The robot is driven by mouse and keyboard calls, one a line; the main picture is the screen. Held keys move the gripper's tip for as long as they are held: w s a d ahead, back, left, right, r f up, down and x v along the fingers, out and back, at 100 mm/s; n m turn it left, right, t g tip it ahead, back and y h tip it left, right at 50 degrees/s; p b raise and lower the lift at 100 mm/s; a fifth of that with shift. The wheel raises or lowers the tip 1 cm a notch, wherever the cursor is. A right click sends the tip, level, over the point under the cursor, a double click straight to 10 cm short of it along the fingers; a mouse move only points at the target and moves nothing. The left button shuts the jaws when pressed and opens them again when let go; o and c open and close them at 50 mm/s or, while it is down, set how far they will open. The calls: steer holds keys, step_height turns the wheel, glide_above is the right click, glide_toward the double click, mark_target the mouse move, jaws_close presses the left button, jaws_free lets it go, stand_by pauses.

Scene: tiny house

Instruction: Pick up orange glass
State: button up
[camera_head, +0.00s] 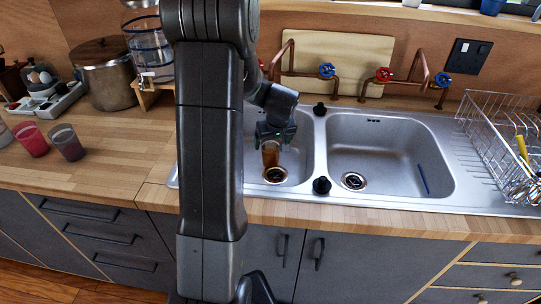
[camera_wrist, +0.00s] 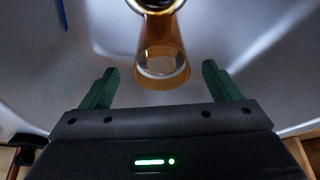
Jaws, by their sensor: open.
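The orange glass (camera_head: 270,153) stands in the left basin of the sink, just behind the drain. In the wrist view the orange glass (camera_wrist: 162,62) lies ahead of my gripper, between the lines of its two fingers, with its rim toward the gripper. My gripper (camera_head: 276,131) is over the left basin, close above the glass. In the wrist view my gripper (camera_wrist: 160,85) has its green fingers spread wide, with nothing held between them. I cannot tell whether a finger touches the glass. My arm hides part of the basin's left side.
The right basin (camera_head: 385,150) holds a blue stick (camera_head: 422,180). Copper taps (camera_head: 385,75) rise behind the sink. A wire dish rack (camera_head: 495,140) stands at the right. A red cup (camera_head: 33,140) and a grey cup (camera_head: 67,143) stand on the left counter near a large pot (camera_head: 106,75).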

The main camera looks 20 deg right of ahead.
mark_target(270, 147)
steer(key=shift+p+x, duration=0.4)
steer(key=shift+x, duration=2.25)
steer(key=shift+a, duration=0.1)
steer(key=c, duration=1.4)
steer(key=shift+r, duration=0.2)
